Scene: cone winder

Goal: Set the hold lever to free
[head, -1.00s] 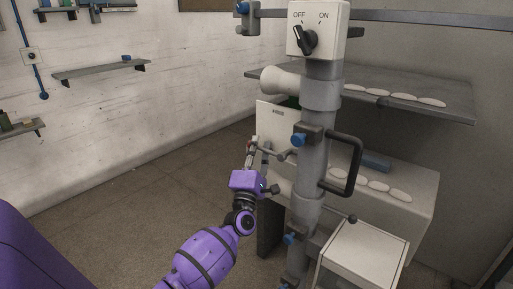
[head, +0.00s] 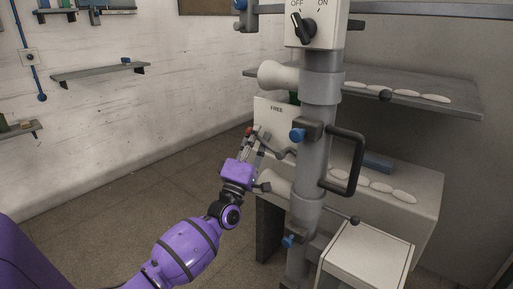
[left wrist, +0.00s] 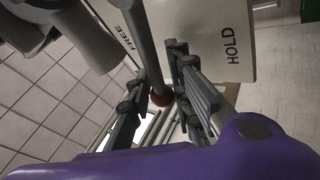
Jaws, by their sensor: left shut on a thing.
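The hold lever is a thin grey bar (left wrist: 146,48) with a red knob at its end. The knob shows in the head view (head: 249,131), left of the grey column. A pale plate (head: 268,121) behind the lever carries the word FREE. In the left wrist view the plate (left wrist: 205,55) shows both FREE and HOLD, and the bar crosses between the words, closer to FREE. My left gripper (left wrist: 158,98) is shut on the lever near its red knob; it also shows in the head view (head: 253,142). My right gripper is not in view.
The grey column (head: 318,150) stands right of my left arm, with a black handle (head: 358,162) and blue-knobbed clamps. An OFF/ON switch box (head: 318,24) is on top. A pale cone (head: 277,75) sticks out above the plate. The floor at left is clear.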

